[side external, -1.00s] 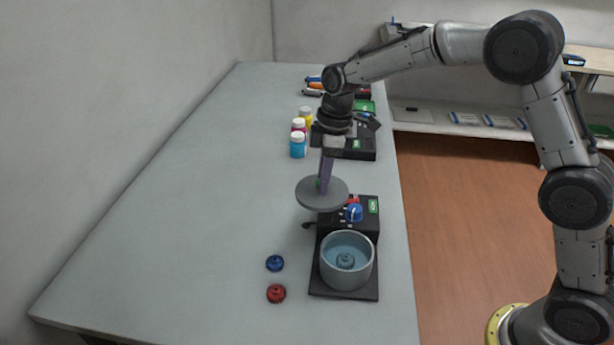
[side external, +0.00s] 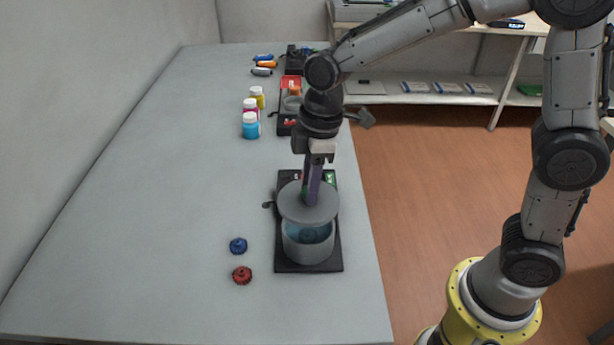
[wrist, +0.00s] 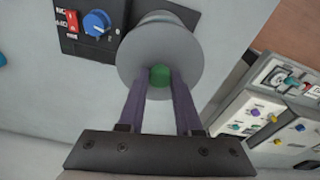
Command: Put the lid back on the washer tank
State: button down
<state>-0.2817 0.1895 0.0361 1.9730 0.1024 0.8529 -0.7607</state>
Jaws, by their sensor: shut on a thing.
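My gripper (side external: 311,200), with purple fingers, is shut on the green knob (wrist: 160,77) of the round grey lid (side external: 292,207). The lid also shows in the wrist view (wrist: 160,50). It hangs above the far part of the washer tank (side external: 308,253), a grey cup on a black base (side external: 331,262). The lid hides the tank's far rim. The near part of the opening still shows, with bluish liquid and a darker thing inside. I cannot tell whether the lid touches the rim.
A blue cap (side external: 238,245) and a red cap (side external: 242,275) lie left of the washer. The wrist view shows its blue dial (wrist: 97,22) and red switch (wrist: 72,21). Several bottles (side external: 251,126) stand farther back. The left of the table is clear.

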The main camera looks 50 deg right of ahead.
jog(key=shift+f, duration=2.75)
jog(key=shift+f, duration=0.2)
jog(key=shift+c, duration=0.2)
grip_release()
dwell(0.4)
jog(key=shift+r, duration=2.5)
grip_shut()
